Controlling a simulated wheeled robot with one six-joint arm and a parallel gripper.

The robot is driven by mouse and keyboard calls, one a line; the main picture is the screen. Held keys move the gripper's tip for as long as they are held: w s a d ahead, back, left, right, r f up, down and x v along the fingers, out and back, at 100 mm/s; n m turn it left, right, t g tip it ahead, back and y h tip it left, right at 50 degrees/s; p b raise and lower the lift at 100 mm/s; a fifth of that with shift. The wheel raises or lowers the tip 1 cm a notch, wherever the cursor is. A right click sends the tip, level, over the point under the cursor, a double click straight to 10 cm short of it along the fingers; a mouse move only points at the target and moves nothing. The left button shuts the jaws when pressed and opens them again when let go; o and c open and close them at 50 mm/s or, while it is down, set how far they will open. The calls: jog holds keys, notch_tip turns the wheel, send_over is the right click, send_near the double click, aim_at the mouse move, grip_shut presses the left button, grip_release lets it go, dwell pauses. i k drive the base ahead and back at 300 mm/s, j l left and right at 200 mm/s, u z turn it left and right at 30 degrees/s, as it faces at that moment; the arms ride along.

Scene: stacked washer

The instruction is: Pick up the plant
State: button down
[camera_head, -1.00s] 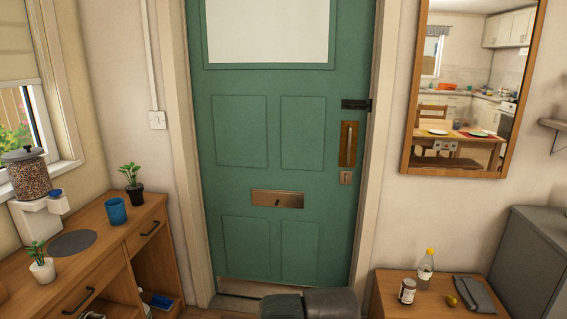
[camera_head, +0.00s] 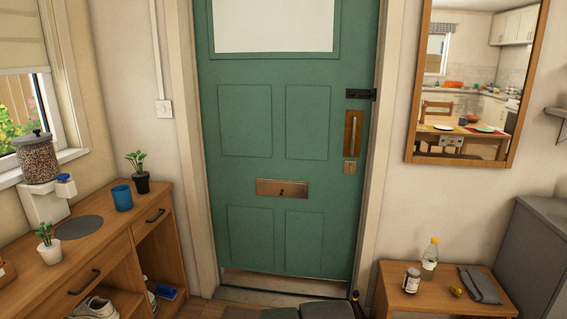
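Two small green plants stand on the wooden cabinet (camera_head: 97,246) at the left. One plant (camera_head: 139,172) is in a black pot near the cabinet's far end, behind and right of a blue cup. The other plant (camera_head: 47,243) is in a white pot nearer to me, by the front edge and close to a dark round mat. Both are upright.
A blue cup (camera_head: 122,197), a dark mat (camera_head: 79,227) and a grain dispenser (camera_head: 37,160) share the cabinet. White shoes (camera_head: 94,308) sit below. A green door (camera_head: 283,150) is ahead. A small table (camera_head: 395,295) at right holds a bottle (camera_head: 430,258) and a jar (camera_head: 411,281).

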aim_at(141, 178)
jog(key=k+j+u, duration=0.15)
jog(key=u, duration=0.25)
jog(key=k+j, duration=0.1)
jog(key=j+u, duration=0.1)
jog(key=j, duration=0.2)
jog(key=k+l+u, duration=0.1)
jog(key=k, duration=0.2)
jog(key=k+j, duration=0.1)
jog(key=i+j+u, duration=0.1)
jog(key=i, duration=1)
jog(key=i+j, duration=0.1)
jog(key=i, duration=1)
jog(key=j+u, duration=0.05)
